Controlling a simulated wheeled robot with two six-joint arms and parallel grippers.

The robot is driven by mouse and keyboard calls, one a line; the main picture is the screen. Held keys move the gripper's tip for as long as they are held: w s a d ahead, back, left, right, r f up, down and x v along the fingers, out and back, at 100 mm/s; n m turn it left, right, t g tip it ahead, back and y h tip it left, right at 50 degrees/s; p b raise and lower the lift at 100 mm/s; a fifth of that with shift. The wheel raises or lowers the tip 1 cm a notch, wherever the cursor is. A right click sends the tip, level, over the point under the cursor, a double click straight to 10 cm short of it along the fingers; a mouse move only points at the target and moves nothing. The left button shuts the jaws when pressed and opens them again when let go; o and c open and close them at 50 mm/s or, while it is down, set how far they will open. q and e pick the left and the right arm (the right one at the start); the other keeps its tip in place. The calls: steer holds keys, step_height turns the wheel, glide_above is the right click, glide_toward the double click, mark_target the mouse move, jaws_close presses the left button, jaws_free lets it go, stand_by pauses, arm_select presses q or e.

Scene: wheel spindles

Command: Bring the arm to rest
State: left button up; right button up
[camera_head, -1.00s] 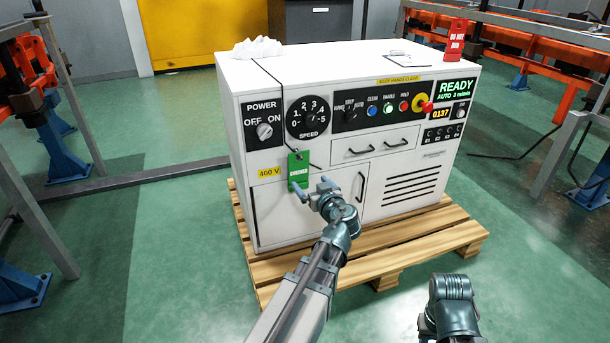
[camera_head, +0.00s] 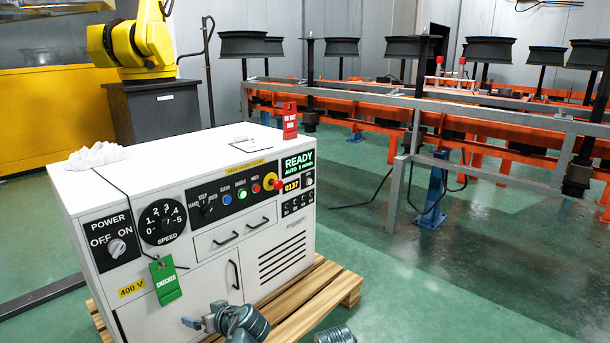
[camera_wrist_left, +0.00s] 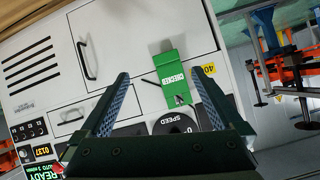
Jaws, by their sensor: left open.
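My left gripper (camera_head: 203,317) is open at the bottom of the head view, in front of the white control cabinet (camera_head: 215,282). In the left wrist view, the two fingers of the left gripper (camera_wrist_left: 160,77) stand wide apart with nothing held between them. A green "CHECKED" tag (camera_head: 165,281) hangs on a black cord on the cabinet front. The tag (camera_wrist_left: 168,80) shows beyond and between the fingers in the wrist view. Part of my right arm (camera_head: 335,335) shows at the bottom edge; its gripper is not visible.
The cabinet stands on a wooden pallet (camera_head: 340,283). A red tag (camera_head: 290,121), a clipboard (camera_head: 247,142) and crumpled white cloth (camera_head: 95,157) are on its top. A grey rail (camera_head: 500,115) with orange conveyor parts is behind. Green floor is clear at right.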

arm_select(q)
steer(key=s+d+m+g+h+p, duration=0.4)
steer(key=s+d+m, duration=0.3)
steer(key=d, duration=0.4)
steer(key=s+d+m+g+h+p, duration=0.3)
steer(key=s+d+m+h+p, duration=0.15)
steer(key=s+d, duration=0.55)
step_height(320, 180, up, 37)
steer(key=d+p, duration=0.1)
steer(key=p, duration=3.6)
steer(key=shift+w+d+r+g, duration=0.2)
steer(key=shift+w+g, duration=0.1)
steer(key=shift+w, duration=0.15)
arm_select(e)
step_height(320, 180, up, 48)
steer(key=shift+s, duration=0.1)
